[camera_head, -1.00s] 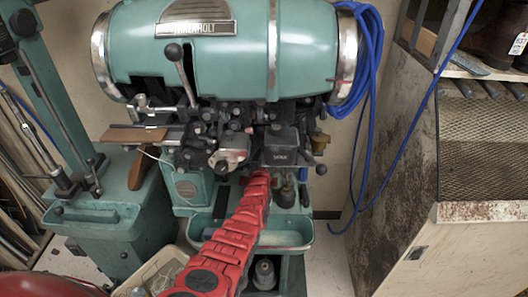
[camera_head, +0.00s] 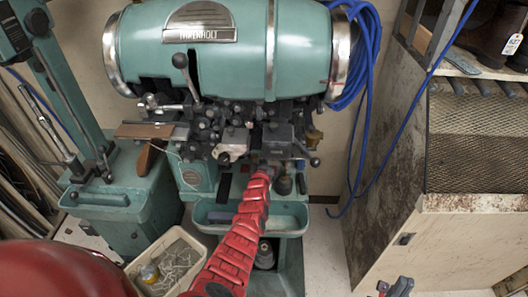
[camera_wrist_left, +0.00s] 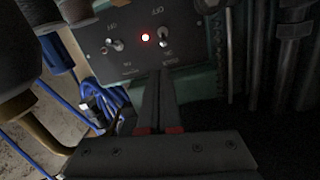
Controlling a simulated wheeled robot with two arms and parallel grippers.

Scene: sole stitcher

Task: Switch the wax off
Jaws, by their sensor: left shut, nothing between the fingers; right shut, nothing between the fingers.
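The green stitcher (camera_head: 225,50) stands ahead in the head view. A dark switch panel (camera_wrist_left: 127,62) fills the upper left of the left wrist view. It has a lit red lamp (camera_wrist_left: 145,38), a left toggle switch (camera_wrist_left: 113,45) and a right toggle switch (camera_wrist_left: 160,39). Its small lettering is upside down and hard to read. My left gripper (camera_wrist_left: 158,73) is shut and empty, its tips just below the right toggle; I cannot tell whether they touch. In the head view the machine hides it. My right gripper (camera_head: 397,287) is shut and empty at the bottom edge, far from the machine.
A green tray (camera_head: 285,218) is under the machine head, close to my left arm. Blue cables (camera_head: 360,60) hang at its right. A rusty cabinet (camera_head: 400,190) stands right. A bin (camera_head: 135,275) is on the floor at left.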

